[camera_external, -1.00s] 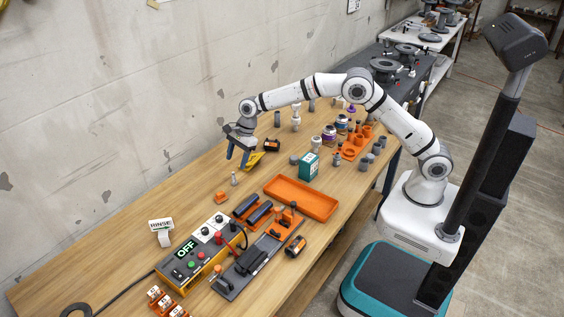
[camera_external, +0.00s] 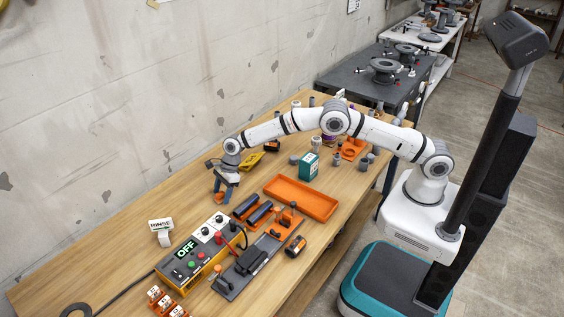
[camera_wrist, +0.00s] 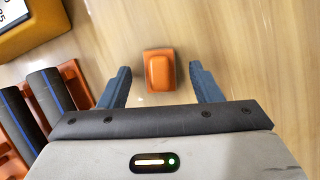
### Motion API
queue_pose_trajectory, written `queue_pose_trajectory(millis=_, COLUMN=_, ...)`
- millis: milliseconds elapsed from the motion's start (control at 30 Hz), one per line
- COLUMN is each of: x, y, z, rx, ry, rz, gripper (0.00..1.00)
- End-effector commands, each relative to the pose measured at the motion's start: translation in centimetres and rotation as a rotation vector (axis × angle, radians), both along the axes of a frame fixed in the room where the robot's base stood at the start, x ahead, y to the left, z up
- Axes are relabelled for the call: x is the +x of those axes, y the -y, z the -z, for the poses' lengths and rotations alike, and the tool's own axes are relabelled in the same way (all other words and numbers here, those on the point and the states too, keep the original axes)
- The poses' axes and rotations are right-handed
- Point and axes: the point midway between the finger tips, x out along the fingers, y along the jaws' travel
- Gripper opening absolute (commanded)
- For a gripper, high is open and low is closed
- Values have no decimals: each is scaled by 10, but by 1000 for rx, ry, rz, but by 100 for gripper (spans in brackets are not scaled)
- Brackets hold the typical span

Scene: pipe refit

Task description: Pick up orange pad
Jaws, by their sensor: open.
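The orange pad (camera_wrist: 159,71) is a small rounded block on the wooden table in the wrist view. My gripper (camera_wrist: 160,75) is open, with one blue finger to each side of the pad and clear gaps between. In the external view my gripper (camera_external: 222,196) hangs low over the table with its fingers pointing down. There it covers the spot where the pad lies, so the pad is mostly hidden.
An orange tray (camera_external: 330,208) lies to the right. The yellow control box with the OFF sign (camera_external: 187,248) and a rack of dark blue cylinders (camera_wrist: 50,95) are close by. A RINSE sign (camera_external: 160,226) stands to the left.

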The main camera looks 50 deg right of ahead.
Motion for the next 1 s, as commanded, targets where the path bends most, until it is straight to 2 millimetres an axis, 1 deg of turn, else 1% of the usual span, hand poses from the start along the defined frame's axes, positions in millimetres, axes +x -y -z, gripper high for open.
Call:
queue_pose_trajectory(millis=200, x=0, y=0, z=0, rx=0, ry=0, rz=0, gripper=57)
queue_pose_trajectory(millis=767, x=0, y=0, z=0, rx=0, ry=0, rz=0, gripper=12)
queue_pose_trajectory(millis=800, x=0, y=0, z=0, rx=0, ry=0, rz=0, gripper=10)
queue_pose_trajectory(millis=1000, x=0, y=0, z=-1, rx=0, ry=0, rz=0, gripper=10)
